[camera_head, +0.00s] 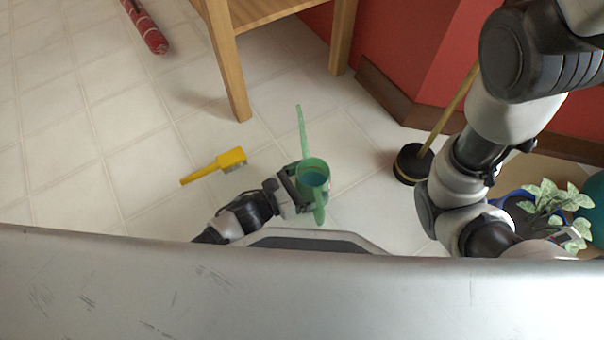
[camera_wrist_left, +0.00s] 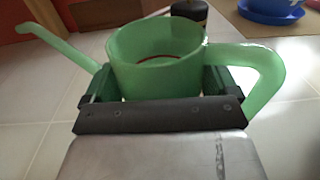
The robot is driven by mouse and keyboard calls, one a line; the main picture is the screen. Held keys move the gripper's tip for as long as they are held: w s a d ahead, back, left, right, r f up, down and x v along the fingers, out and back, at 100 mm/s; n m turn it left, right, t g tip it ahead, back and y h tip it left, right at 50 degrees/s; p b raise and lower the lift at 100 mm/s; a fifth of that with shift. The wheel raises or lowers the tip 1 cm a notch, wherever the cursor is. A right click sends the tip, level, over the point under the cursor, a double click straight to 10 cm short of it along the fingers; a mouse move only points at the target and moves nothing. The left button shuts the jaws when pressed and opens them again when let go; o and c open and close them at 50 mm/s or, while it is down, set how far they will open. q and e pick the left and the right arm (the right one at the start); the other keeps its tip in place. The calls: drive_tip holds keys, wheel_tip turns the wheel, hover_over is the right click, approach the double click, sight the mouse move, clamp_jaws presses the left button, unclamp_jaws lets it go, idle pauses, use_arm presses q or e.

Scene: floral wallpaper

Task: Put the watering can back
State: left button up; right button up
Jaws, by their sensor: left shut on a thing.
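The green watering can (camera_head: 313,172) is upright near the middle of the head view, with its thin spout pointing away from me and its handle towards me. My left gripper (camera_head: 296,188) is shut on the can's body from the left side. In the left wrist view the can (camera_wrist_left: 155,65) fills the space between the fingers of the left gripper (camera_wrist_left: 155,90), spout to the left and handle to the right. The head view does not clearly show how high the can is. My right arm crosses the right side of the head view, and its gripper is not visible.
A yellow tool (camera_head: 228,161) lies on the tiled floor left of the can. A wooden table (camera_head: 239,80) stands behind. A black-headed plunger or broom (camera_head: 411,163) stands at the red wall. A potted plant (camera_head: 547,205) is at right. A red roll (camera_head: 147,30) lies far left.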

idle(0.3)
use_arm(q)
drive_tip(key=shift+f, duration=0.25)
drive_tip(key=o, duration=1)
drive_tip(key=shift+o, duration=0.2)
drive_tip(key=shift+r, duration=0.2)
